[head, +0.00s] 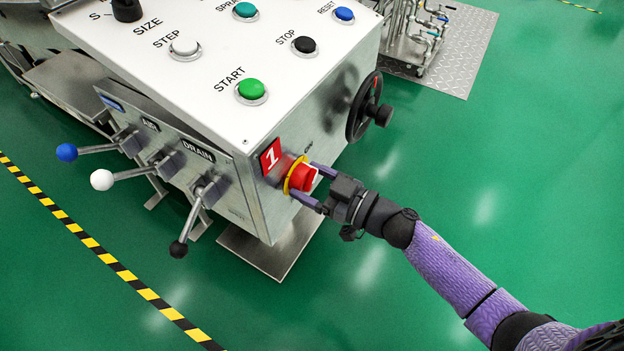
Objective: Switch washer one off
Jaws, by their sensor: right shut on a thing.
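Washer one is a grey metal cabinet with a white top panel (195,85) and a red plate marked 1 (270,156). On its right side face sits a red rotary switch (303,177) on a yellow ring, with an ON label above it. My right gripper (308,181) has its two fingers on either side of the red switch knob and is shut on it. The knob's exact angle is partly hidden by the fingers. My left gripper is not in view.
A black handwheel (365,106) is on the same face, right of the switch. Three levers with blue (67,152), white (102,179) and black (178,249) balls stick out from the front. Push buttons, including green START (251,89), sit on top. Green floor (480,220) at right is clear.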

